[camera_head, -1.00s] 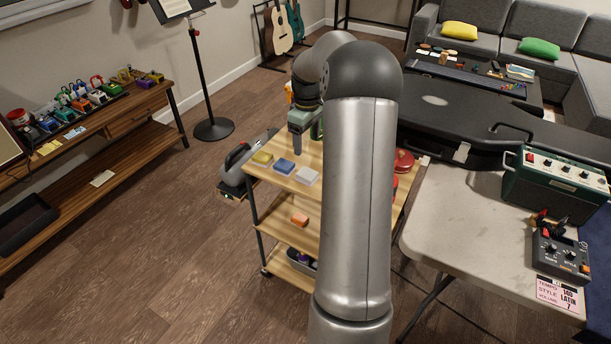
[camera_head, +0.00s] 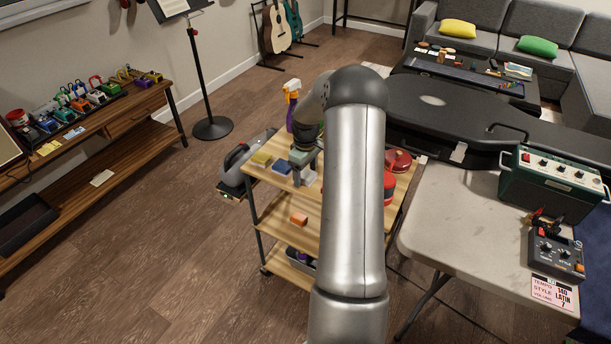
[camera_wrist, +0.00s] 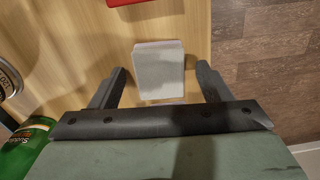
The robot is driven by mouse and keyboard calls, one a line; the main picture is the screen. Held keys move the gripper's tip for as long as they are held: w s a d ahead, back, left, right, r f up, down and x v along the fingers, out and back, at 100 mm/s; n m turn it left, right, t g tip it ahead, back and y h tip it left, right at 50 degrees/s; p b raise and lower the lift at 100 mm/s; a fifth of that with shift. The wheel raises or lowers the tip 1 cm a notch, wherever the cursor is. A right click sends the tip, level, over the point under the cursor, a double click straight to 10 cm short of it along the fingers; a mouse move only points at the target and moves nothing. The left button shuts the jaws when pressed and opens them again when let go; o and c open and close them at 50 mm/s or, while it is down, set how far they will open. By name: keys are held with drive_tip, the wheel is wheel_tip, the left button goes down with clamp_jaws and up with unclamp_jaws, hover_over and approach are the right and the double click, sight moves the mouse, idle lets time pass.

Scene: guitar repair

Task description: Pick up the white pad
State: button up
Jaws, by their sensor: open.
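The white pad (camera_head: 310,177) lies on the wooden top of the cart (camera_head: 268,172), partly hidden by my gripper (camera_head: 301,176) in the head view. In the wrist view the white pad (camera_wrist: 159,72) lies flat, with one finger of my open gripper (camera_wrist: 161,71) on each side and a visible gap to both. The jaws are empty. Whether the fingertips are level with the pad or above it, I cannot tell.
Blue (camera_head: 282,168) and yellow (camera_head: 262,159) pads lie left of the white pad. A spray bottle (camera_head: 291,104) stands behind my gripper, and red containers (camera_head: 397,161) stand at the right. A green can (camera_wrist: 30,138) is close by in the wrist view.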

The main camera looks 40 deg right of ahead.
sight(306, 173)
drive_tip(key=c, duration=1.1)
drive_tip(key=shift+o, duration=0.2)
drive_tip(key=shift+r, duration=0.4)
wheel_tip(306, 173, up, 2)
drive_tip(key=shift+r, duration=0.25)
drive_tip(key=s+d+r+b, duration=0.2)
drive_tip(key=s+r, duration=0.7)
drive_tip(key=s, duration=0.5)
drive_tip(key=shift+r, duration=0.3)
